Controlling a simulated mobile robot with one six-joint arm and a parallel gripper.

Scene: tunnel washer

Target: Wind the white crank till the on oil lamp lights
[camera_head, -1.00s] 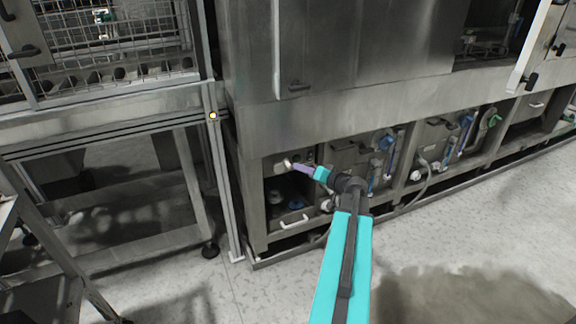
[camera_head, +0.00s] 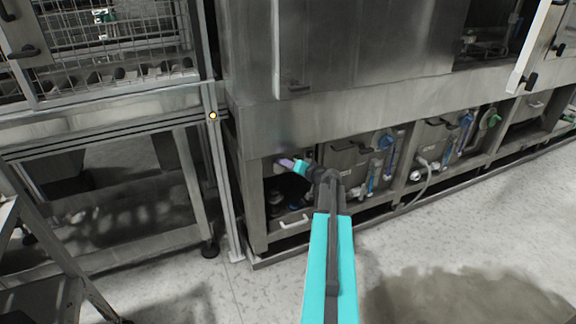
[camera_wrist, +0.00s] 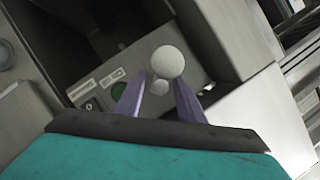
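The white crank (camera_wrist: 168,62) shows in the wrist view as a round white knob with a smaller white piece below it, in front of a grey panel. My gripper (camera_wrist: 160,79) has its two purple fingers apart, one on each side of the crank; contact cannot be told. A dark green round lamp (camera_wrist: 119,90) sits on the panel left of the crank, beside small label plates, and looks unlit. In the head view my gripper (camera_head: 285,162) is at the upper left of the low machine bay and hides the crank there.
A black knob (camera_wrist: 91,104) sits left of the green lamp. The steel machine body (camera_head: 340,100) overhangs the bay. The floor (camera_head: 430,230) to the right is clear, with a dark stain.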

